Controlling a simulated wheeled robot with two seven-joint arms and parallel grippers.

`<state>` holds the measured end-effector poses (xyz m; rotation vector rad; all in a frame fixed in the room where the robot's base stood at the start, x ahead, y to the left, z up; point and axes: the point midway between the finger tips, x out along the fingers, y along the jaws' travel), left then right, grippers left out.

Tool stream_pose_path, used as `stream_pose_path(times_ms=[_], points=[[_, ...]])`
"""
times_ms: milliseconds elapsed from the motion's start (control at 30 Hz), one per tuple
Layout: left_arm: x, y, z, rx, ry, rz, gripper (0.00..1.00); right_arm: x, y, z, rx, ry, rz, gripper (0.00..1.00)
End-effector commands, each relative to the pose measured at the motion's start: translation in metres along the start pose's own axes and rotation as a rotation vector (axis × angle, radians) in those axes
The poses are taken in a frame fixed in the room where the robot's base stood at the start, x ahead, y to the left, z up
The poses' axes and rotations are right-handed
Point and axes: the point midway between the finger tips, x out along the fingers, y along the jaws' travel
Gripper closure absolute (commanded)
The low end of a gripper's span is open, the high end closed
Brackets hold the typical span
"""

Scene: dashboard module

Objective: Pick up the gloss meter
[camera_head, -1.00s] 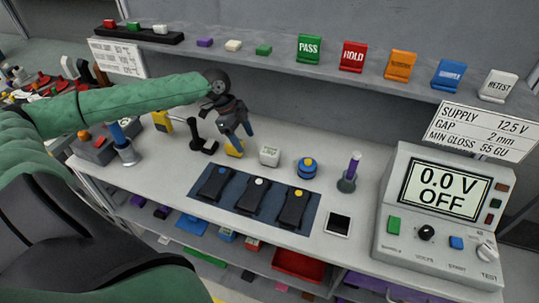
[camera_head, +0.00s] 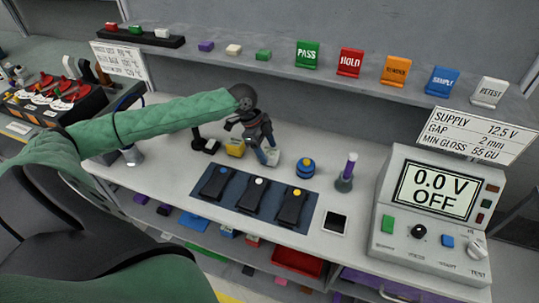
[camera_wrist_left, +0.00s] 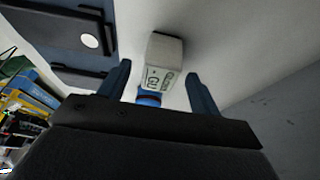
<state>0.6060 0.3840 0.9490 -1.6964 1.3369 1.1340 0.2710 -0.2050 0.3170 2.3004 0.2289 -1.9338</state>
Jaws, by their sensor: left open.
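The gloss meter, a small pale box marked "GU" (camera_wrist_left: 160,65), stands on the white bench. In the head view the left gripper mostly hides it, and a pale bit (camera_head: 271,157) shows by the fingers. My left gripper (camera_head: 261,152) is open and points down at it. In the left wrist view the box shows between the two dark blue fingers, near their tips, with a gap on each side. A blue part shows at its near end. My right gripper is not in view.
A dark mat (camera_head: 231,208) with several black modules lies in front. A blue and yellow round item (camera_head: 306,168) and a purple-handled tool (camera_head: 347,172) stand to the right, then the test unit (camera_head: 432,210). A yellow item (camera_head: 236,147) is left of the gripper. A shelf with coloured tags runs behind.

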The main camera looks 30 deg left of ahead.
Motion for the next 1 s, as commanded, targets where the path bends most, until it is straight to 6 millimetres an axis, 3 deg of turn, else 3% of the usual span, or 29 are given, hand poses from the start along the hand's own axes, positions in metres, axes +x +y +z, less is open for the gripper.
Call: stream_pose_path(times_ms=[233, 533, 800, 1000], points=[[0.024, 0.0, -0.001, -0.001, 0.001, 0.001, 0.36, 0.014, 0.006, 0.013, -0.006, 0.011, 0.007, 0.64], [0.028, 0.0, 0.0, 0.0, 0.0, 0.0, 0.36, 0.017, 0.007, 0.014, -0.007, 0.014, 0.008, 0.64], [0.027, 0.0, 0.0, 0.0, 0.0, 0.0, 0.87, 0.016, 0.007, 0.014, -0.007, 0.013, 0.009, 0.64], [0.027, 0.0, 0.0, 0.0, 0.0, -0.001, 0.88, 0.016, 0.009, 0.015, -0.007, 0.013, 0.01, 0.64]])
